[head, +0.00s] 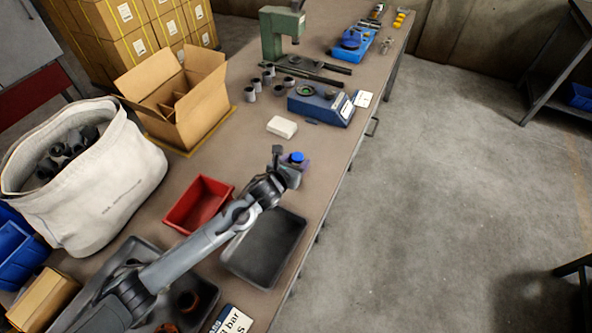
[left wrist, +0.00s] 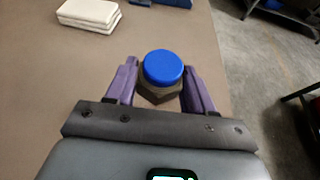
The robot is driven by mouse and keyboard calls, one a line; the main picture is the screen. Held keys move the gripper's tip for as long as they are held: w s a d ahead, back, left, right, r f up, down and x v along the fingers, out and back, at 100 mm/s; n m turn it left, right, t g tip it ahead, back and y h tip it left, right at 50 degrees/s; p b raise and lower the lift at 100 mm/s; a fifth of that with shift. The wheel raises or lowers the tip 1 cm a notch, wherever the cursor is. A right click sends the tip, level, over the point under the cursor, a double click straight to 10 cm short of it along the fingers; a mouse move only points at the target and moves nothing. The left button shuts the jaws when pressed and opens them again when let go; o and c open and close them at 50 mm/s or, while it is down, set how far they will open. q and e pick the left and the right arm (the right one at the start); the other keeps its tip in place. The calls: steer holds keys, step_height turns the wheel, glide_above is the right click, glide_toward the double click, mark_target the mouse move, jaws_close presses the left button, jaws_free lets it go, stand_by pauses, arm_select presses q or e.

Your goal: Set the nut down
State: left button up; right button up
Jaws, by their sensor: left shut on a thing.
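The nut (left wrist: 160,92) is a dark brownish hex piece with a round blue top (left wrist: 162,67). In the left wrist view it sits between the two purple fingers of my left gripper (left wrist: 159,88), which is shut on it. In the head view my left gripper (head: 294,163) is over the bench, above and beyond the black tray, with the blue top (head: 297,157) showing at its tip. I cannot tell whether the nut touches the bench. My right gripper is not in view.
A black tray (head: 291,222) and a red bin (head: 184,222) stand near my left arm. A white block (head: 282,127) and a blue device (head: 321,106) lie farther back. An open cardboard box (head: 205,107) stands at the left. The bench (head: 326,160) is bare to the right of the gripper.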

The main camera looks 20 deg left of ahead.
arm_select(q)
steer(key=shift+f+b, duration=0.5)
steer(key=shift+f, duration=1.3)
steer(key=shift+f, duration=0.1)
steer(key=o, duration=1.2)
steer(key=shift+f, duration=0.1)
steer(key=shift+s+r, duration=0.2)
steer(key=shift+r, duration=0.1)
steer(key=p+v, duration=0.3)
steer(key=v, duration=0.7)
steer(key=shift+s+a, duration=0.1)
steer(key=shift+s, duration=0.1)
steer(key=shift+s+r, duration=0.3)
steer(key=shift+s, duration=0.25)
